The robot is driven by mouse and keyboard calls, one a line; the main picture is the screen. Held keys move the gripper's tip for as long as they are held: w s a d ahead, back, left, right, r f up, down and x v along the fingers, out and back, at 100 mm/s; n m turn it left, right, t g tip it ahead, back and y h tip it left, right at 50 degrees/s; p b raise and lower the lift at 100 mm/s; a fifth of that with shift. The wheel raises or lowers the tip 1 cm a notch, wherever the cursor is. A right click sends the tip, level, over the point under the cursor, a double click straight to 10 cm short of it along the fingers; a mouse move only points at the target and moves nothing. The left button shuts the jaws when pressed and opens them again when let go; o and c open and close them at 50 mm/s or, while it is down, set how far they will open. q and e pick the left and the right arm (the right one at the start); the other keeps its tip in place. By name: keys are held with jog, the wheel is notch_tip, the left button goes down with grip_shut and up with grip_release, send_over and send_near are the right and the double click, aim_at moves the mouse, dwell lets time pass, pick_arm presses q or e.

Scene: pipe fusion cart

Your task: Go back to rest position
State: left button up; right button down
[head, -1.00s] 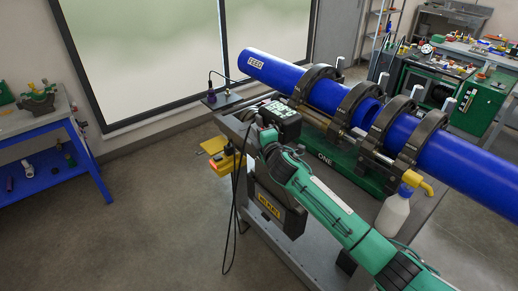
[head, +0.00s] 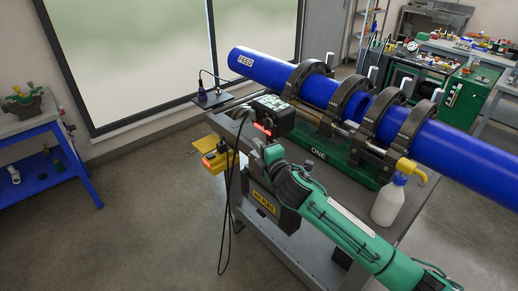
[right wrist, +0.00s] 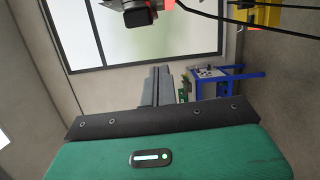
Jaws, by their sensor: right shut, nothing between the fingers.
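My right arm comes in from the lower right of the head view, green and black. Its gripper (head: 257,149) is beside the cart's near end, just below the black control box (head: 278,117) in the picture, its fingers mostly hidden by the wrist. In the right wrist view the grey fingers (right wrist: 156,86) are together with nothing between them, pointing toward the window and blue bench. My left gripper is in neither view.
Blue pipes (head: 330,92) lie in dark clamps above the cart (head: 300,256). Black cables (head: 230,190) hang near my right gripper, beside a yellow box (head: 214,160). A white bottle (head: 388,203) stands on the cart. A blue bench (head: 82,180) stands left; floor between is clear.

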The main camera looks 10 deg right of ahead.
jog(key=shift+s+a, duration=0.1)
jog(key=shift+s, duration=0.1)
dwell(0.3)
jog(key=s+d+f+m+g+h, duration=0.1)
jog(key=d+f+m+g+h, duration=0.2)
jog(key=f, duration=1)
jog(key=d+f+m+g+h, duration=0.1)
jog(key=d+f+m, duration=0.35)
jog(key=f, duration=0.85)
jog(key=s+d+f+m+g+h, duration=0.1)
jog(key=s+d+f+m+g, duration=0.15)
jog(key=s+f, duration=0.6)
jog(key=s+d+f+m+g, duration=0.1)
jog(key=s+d+f+m, duration=0.15)
jog(key=s+f, duration=0.65)
jog(key=s+d+f+m+g+h, duration=0.15)
jog(key=s+d+f, duration=0.25)
jog(key=f, duration=0.9)
jog(key=s+d+f+m+g, duration=0.1)
jog(key=s+f, duration=0.4)
jog(key=s, duration=0.8)
jog(key=s+d+f+m+g, duration=0.1)
jog(key=s+f+m+g, duration=0.2)
jog(key=s, duration=1.1)
jog(key=s+d+f+m+g, duration=0.1)
jog(key=s+f+m+g, duration=0.1)
jog(key=s+f, duration=0.6)
jog(key=s, duration=0.5)
jog(key=shift+s+d+g, duration=0.2)
jog(key=shift+s+g, duration=0.1)
